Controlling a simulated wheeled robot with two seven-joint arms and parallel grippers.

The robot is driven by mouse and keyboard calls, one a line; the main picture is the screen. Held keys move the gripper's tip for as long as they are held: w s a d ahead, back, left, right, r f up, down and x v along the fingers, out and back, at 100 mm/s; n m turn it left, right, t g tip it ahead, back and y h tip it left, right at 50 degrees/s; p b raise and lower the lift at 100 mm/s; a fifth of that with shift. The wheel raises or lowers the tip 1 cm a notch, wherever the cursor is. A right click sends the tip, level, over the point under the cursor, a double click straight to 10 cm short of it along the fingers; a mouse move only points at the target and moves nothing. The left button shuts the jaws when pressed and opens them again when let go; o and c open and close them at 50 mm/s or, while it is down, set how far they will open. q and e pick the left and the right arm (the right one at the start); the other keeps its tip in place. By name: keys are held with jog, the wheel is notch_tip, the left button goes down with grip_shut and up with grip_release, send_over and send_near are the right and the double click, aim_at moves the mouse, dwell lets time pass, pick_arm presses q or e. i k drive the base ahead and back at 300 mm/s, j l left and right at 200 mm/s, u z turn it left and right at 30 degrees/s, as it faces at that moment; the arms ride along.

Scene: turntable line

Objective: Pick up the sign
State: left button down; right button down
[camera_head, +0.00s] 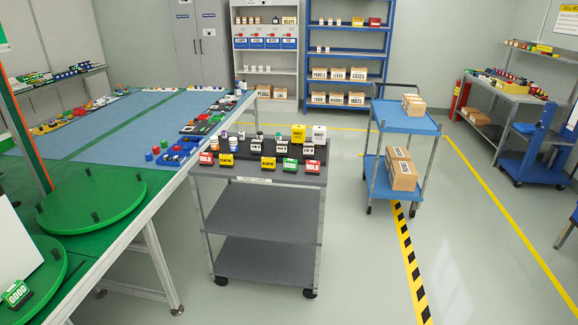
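Several small block-like signs stand on the grey cart (262,178). Its front row has a red sign (206,158) at the left end, a yellow sign (227,159), another yellow sign (268,163), a green sign (290,165) and a red sign (313,167) at the right end. Behind them are a taller yellow sign (298,133) and a white sign (319,134). A green sign reading GOOD (17,295) stands on a green turntable disc at the lower left. Which one is the task's sign cannot be told. Neither of my grippers is in view.
A long table with a blue mat (110,125) and green discs (92,203) fills the left. A blue cart with boxes (406,122) stands right of the grey cart. Shelves (345,55) line the back wall. Floor in front of the grey cart is clear.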

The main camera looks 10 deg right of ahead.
aim_at(205, 159)
jog(key=i, duration=0.95)
